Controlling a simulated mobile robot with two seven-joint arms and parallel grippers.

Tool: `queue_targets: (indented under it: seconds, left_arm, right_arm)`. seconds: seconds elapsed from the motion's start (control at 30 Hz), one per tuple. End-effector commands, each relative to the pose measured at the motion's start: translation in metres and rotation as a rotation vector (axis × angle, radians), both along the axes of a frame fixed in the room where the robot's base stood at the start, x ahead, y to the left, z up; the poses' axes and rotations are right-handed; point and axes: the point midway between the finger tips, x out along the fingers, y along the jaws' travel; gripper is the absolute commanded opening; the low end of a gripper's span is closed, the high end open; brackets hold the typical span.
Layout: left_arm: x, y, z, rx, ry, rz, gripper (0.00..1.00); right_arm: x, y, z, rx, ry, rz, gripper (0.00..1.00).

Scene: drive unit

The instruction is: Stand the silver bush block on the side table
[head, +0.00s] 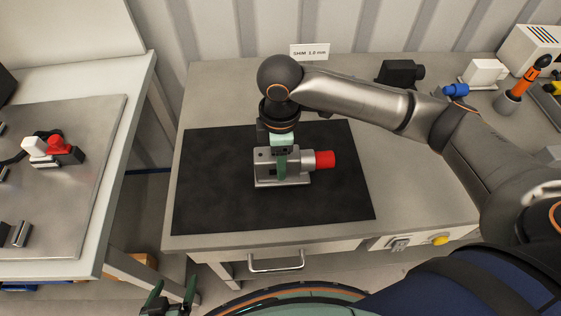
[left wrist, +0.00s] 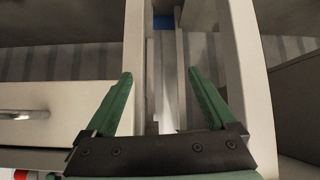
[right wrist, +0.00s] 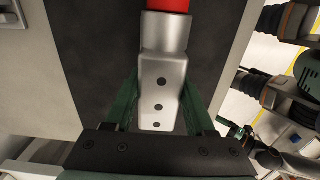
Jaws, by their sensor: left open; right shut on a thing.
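The silver bush block (head: 295,165) has a silver body with a round red end (head: 324,160) pointing right. It appears to sit on the black mat (head: 220,205) of the middle table. My right gripper (head: 281,163) comes down on it from above and is shut on its body. The right wrist view shows the block (right wrist: 162,95) between the green fingers, with several dark holes in its face. My left gripper (head: 172,294) is open and empty, low in front of the tables. In the left wrist view its fingers (left wrist: 160,80) have nothing between them.
A left-hand table (head: 110,215) carries a grey plate (head: 75,200) with red, white and metal parts. A "SHIM 1.0 mm" sign (head: 310,51), a black part (head: 400,72), a white-and-blue part (head: 483,72) and an orange-handled tool (head: 525,80) stand at the back. The mat around the block is clear.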

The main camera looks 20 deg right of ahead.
Motion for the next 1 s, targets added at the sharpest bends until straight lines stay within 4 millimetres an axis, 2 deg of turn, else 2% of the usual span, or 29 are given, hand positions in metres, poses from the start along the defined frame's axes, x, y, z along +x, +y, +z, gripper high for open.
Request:
queue_targets:
  seconds: [0.1, 0.47, 0.5, 0.73, 1.0]
  left_arm:
    - [0.000, 0.000, -0.001, 0.000, 0.000, 0.000, 0.90]
    - [0.000, 0.000, 0.000, 0.000, 0.000, 0.000, 0.90]
    - [0.000, 0.000, 0.000, 0.000, 0.000, 0.000, 0.90]
    - [0.000, 0.000, 0.000, 0.000, 0.000, 0.000, 0.90]
    - [0.000, 0.000, -0.001, 0.000, 0.000, 0.000, 0.90]
  right_arm:
    - [0.000, -0.001, -0.014, -0.001, -0.002, -0.001, 0.00]
    - [0.000, -0.001, -0.017, -0.001, -0.002, -0.001, 0.00]
    - [0.000, -0.001, -0.018, -0.001, -0.001, -0.001, 0.58]
    - [0.000, -0.001, -0.018, 0.000, -0.001, -0.001, 0.84]
    - [0.000, -0.001, -0.017, -0.001, -0.002, -0.001, 0.85]
